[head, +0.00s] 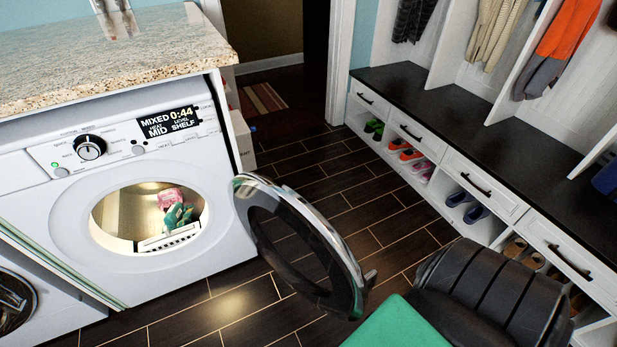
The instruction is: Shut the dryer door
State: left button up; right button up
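The white dryer (75,205) stands at the left under a stone counter. Its round door (303,246), with a chrome rim and dark glass, stands wide open, swung out to the right of the opening. A small catch sticks out from the rim's right edge. The lit drum (122,215) is exposed, with pink and green cloth (176,207) inside. The display reads MIXED 0:44. Neither gripper is in view. A dark ribbed part and a green part, seemingly my own arm, show at the lower right, just right of the door.
A granite counter (110,57) covers the dryer. Another front-loading machine (15,300) is at the lower left. A bench with drawers (480,150), shoes below and hanging clothes above, runs along the right. Dark tiled floor (330,150) lies free between dryer and bench.

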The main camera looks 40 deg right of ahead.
aim_at(348, 300)
jog(key=l+u, duration=0.2)
jog(key=l, duration=0.25)
jog(key=l+u, duration=0.15)
jog(key=l, duration=0.3)
jog(key=l+u, duration=0.2)
jog(key=l, duration=0.25)
jog(key=k+l+u, duration=0.15)
jog(key=l, duration=0.3)
jog(key=k+l+u, duration=0.2)
jog(key=l, duration=0.25)
jog(key=l+u, duration=0.15)
jog(key=l, duration=0.3)
jog(key=k+l, duration=0.15)
jog(key=k, duration=0.3)
